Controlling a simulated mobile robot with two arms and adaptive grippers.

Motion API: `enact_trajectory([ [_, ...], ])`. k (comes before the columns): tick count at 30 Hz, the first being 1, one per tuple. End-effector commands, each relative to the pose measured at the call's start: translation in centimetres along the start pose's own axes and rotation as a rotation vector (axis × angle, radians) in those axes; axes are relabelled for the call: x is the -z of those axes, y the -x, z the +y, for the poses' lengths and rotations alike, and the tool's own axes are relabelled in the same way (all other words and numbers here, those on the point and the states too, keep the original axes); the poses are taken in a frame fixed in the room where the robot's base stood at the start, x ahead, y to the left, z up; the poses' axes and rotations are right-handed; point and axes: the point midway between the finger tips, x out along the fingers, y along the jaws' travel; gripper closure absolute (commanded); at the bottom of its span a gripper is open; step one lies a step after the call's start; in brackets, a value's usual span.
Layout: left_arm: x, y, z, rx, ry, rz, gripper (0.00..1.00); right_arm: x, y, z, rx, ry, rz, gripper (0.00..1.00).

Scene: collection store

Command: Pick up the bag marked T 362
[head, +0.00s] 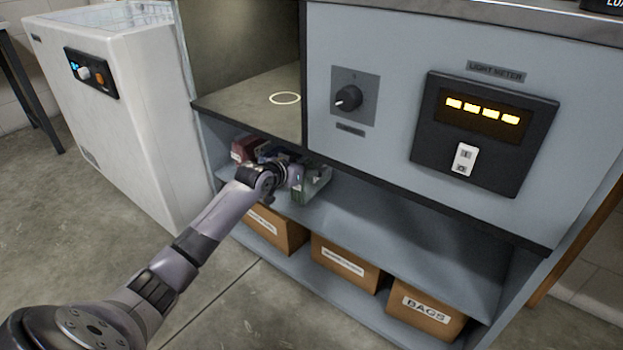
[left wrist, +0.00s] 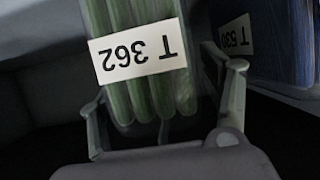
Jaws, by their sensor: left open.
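The bag marked T 362 (left wrist: 120,20) is in the left wrist view, a clear bag with long green contents and a white label that appears upside down. My left gripper (left wrist: 165,92) is open, with one finger on each side of this bag; whether they touch it I cannot tell. In the head view my left gripper (head: 298,176) reaches into the upper shelf of the grey cabinet, beside a greenish bag (head: 319,186) partly hidden by it. My right gripper is not in view.
A second bag (left wrist: 292,40) with blue contents and a label starting T 53 stands close at the right. A red item (head: 243,149) lies left on the shelf. Cardboard boxes (head: 428,308) line the lower shelf. The upper shelf's right part is clear.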

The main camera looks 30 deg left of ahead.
Motion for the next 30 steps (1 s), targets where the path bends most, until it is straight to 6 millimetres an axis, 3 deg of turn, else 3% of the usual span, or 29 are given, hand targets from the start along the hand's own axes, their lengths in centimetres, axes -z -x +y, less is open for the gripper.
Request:
enact_trajectory([
  [7, 0.04, -0.04, 0.00, 0.000, -0.001, -0.001, 0.30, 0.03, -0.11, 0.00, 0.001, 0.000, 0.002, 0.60],
  [30, 0.04, -0.02, -0.02, 0.000, -0.001, 0.000, 0.81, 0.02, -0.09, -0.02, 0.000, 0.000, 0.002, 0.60],
])
